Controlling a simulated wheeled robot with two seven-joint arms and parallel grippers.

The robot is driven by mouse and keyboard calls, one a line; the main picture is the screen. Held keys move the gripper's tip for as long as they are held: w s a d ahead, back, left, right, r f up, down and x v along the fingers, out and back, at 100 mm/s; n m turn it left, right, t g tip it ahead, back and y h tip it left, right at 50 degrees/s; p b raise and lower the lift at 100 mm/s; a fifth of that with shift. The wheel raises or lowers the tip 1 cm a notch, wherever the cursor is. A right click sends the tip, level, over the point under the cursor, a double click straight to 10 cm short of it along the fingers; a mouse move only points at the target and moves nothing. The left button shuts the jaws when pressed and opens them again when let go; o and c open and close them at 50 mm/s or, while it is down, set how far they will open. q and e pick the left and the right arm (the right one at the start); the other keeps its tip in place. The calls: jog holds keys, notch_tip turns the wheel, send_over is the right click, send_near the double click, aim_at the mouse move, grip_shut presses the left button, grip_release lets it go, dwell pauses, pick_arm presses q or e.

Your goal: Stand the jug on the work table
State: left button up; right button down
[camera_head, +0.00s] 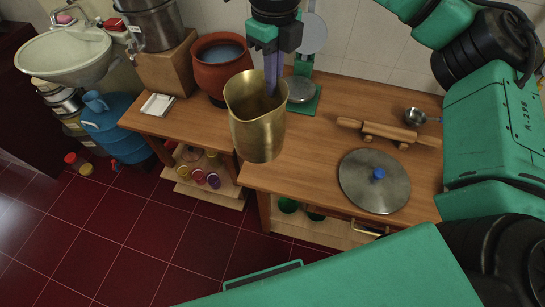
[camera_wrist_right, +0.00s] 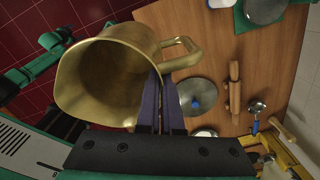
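The brass jug (camera_head: 257,128) hangs in the air, roughly upright, its open mouth up. In the head view it overlaps the left end of the wooden work table (camera_head: 312,165). My right gripper (camera_head: 271,78) comes down from above with its dark fingers at the jug's rim. In the right wrist view the jug (camera_wrist_right: 105,80) fills the upper left, and the fingers of my right gripper (camera_wrist_right: 160,100) are close together beside its looped handle, closed on the jug. The exact contact is partly hidden.
The table holds a round metal lid with a blue knob (camera_head: 375,180), a rolling pin (camera_head: 388,132), a ladle (camera_head: 416,116) and a green scale (camera_head: 303,98) at the back. A lower bench bears a clay pot (camera_head: 220,65). The table's front middle is clear.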

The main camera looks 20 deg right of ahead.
jog(key=d+f+m+b, duration=0.1)
jog(key=d+f+m, duration=0.1)
jog(key=f+m, duration=0.6)
jog(key=w+d+f+m+b, duration=0.1)
jog(key=f+m+b, duration=0.1)
jog(key=f+m, duration=0.7)
jog(key=shift+w+d+f+m, duration=0.25)
jog(key=shift+d+f+m, duration=0.1)
jog(key=shift+f, duration=1.7)
jog(key=c, duration=1.1)
grip_release()
jog(key=shift+r, duration=0.15)
